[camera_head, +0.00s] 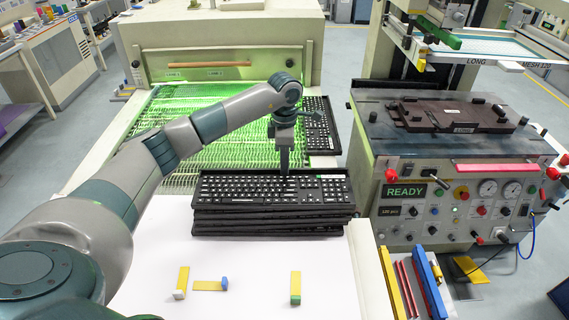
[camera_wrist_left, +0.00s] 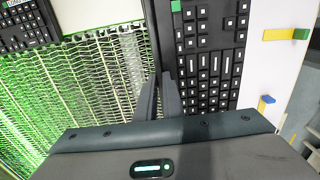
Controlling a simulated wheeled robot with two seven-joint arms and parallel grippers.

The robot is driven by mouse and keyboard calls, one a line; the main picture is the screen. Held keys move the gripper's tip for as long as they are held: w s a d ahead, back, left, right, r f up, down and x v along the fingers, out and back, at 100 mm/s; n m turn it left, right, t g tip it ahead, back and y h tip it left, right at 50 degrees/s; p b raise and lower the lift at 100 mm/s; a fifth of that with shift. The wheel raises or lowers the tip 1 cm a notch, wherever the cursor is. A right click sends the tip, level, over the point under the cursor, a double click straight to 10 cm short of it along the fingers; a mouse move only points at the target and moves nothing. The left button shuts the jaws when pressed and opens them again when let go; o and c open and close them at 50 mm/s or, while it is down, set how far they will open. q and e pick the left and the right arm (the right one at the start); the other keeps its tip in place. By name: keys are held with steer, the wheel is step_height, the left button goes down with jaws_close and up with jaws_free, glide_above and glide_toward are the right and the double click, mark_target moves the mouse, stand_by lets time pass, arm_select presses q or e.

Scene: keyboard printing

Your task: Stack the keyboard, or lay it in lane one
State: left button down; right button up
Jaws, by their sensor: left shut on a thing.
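A stack of several black keyboards (camera_head: 270,222) lies on the white table. The top keyboard (camera_head: 255,187), with white key legends, is on the stack or just above it; I cannot tell which. My left gripper (camera_head: 284,171) points down at this keyboard's far long edge and is shut on it. In the left wrist view the fingers (camera_wrist_left: 160,98) meet along the edge of the keyboard (camera_wrist_left: 207,62), which has a small green mark. The green-lit mesh belt (camera_head: 225,135) with two lane labels on the machine behind lies beyond the stack. My right gripper is not in view.
More black keyboards (camera_head: 318,122) lie in a pile right of the belt. A press with a READY display (camera_head: 404,191) stands at right. Yellow tools (camera_head: 296,287) lie on the white table (camera_head: 245,265) in front, and coloured bars (camera_head: 428,282) lie at its right.

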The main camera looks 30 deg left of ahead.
arm_select(q)
steer(key=shift+f, duration=0.1)
steer(key=c, duration=1.8)
jaws_free()
steer(key=shift+r+p, duration=1.45)
steer(key=shift+r, duration=2.05)
steer(key=shift+s+f, duration=0.1)
